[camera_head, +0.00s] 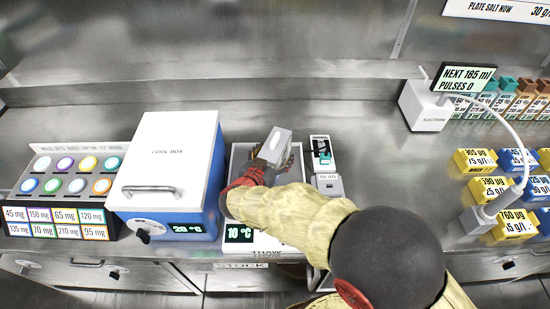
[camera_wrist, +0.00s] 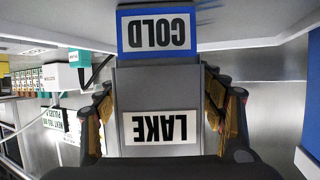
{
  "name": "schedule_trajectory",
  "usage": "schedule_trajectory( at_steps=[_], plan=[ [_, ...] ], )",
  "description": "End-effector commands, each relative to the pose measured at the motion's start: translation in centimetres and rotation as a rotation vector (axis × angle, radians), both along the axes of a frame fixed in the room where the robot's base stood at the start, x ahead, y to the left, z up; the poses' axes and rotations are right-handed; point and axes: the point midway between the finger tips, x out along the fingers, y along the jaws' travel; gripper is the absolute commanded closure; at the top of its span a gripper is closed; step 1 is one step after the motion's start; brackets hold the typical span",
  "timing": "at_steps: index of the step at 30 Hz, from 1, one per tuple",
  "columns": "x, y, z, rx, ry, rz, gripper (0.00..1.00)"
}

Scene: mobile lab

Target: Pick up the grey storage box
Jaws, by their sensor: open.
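The grey storage box (camera_head: 277,143) is in the head view, at the far end of my arm, over the back of a tray-like station. In the wrist view the grey box (camera_wrist: 158,88) fills the middle, with an upside-down "LAKE" label on it. An upside-down blue-edged "COLD" label (camera_wrist: 157,33) shows above that label. My gripper (camera_wrist: 160,100) is open, with one finger on each side of the box. Whether the fingers touch it, I cannot tell. My arm hides part of the station in the head view.
A blue and white cool box (camera_head: 170,150) stands left of my gripper, with a rack of coloured caps (camera_head: 70,180) beyond it. A small white device (camera_head: 321,152) stands close on the right. Yellow and blue blocks (camera_head: 480,190) and a suction unit (camera_head: 425,105) are farther right.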

Motion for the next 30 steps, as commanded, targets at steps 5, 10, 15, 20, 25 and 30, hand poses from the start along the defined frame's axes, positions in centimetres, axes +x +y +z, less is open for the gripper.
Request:
schedule_trajectory(
  at_steps=[5,10,15,20,25,30],
  plan=[
    [0.2,-0.06,0.0,0.0,0.0,0.001,0.31],
    [0.18,-0.05,0.01,0.0,0.0,0.001,0.36],
    [0.17,-0.04,-0.01,0.0,0.0,0.001,0.46],
    [0.16,-0.04,-0.02,0.0,0.0,0.001,0.55],
    [0.16,-0.04,-0.02,0.0,0.0,0.001,0.65],
    [0.16,-0.04,-0.02,0.0,0.0,0.001,0.74]
  ],
)
